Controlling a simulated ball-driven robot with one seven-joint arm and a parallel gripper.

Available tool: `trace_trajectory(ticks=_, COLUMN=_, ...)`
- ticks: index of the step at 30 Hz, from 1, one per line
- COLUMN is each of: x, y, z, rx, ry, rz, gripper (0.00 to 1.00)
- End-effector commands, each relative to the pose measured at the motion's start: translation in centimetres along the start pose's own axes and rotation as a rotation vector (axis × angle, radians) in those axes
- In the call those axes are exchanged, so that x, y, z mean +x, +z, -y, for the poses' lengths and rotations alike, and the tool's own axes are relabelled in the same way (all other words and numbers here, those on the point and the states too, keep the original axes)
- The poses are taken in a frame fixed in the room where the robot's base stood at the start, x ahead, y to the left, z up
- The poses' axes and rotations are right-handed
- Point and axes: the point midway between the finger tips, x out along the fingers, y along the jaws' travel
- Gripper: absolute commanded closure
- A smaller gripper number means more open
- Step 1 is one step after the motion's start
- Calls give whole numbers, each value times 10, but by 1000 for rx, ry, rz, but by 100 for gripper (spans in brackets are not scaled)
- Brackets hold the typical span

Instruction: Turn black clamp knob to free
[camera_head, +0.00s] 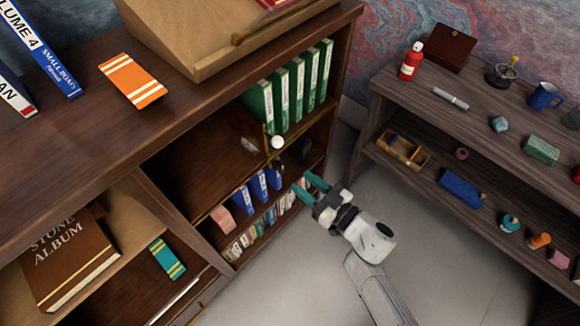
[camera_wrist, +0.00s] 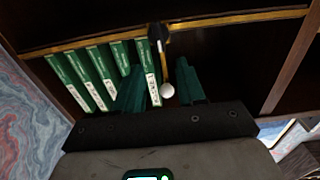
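In the wrist view a small black clamp (camera_wrist: 157,34) sits on a brass rail (camera_wrist: 90,39). A thin brass rod runs from it to a white ball (camera_wrist: 167,90). The white ball also shows in the head view (camera_head: 277,142), in front of the bookcase's upper compartment; the clamp is too dark to make out clearly there. My gripper (camera_head: 308,187) has teal fingers spread apart, pointing at the bookcase. In the wrist view the open fingers (camera_wrist: 160,66) frame the rod and ball. I see no finger contact with the clamp or ball.
Green binders (camera_head: 288,96) stand on the upper shelf, close to the left finger in the wrist view. A side shelf (camera_head: 480,140) with small objects stands right. Grey floor is clear between them.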

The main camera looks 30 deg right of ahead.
Motion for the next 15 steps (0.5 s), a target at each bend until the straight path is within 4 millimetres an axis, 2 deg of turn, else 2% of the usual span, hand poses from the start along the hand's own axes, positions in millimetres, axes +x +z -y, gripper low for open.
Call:
trace_trajectory(ticks=1, x=11, y=0, z=-1, rx=-1, ry=2, rz=-2, gripper=61)
trace_trajectory(ticks=6, x=40, y=0, z=-1, rx=-2, ry=2, rz=-1, gripper=61)
trace_trajectory(ticks=9, x=53, y=0, z=-1, rx=-1, ry=2, rz=-1, gripper=61)
trace_trajectory(ticks=15, x=66, y=0, z=-1, rx=-1, ry=2, rz=0, gripper=61)
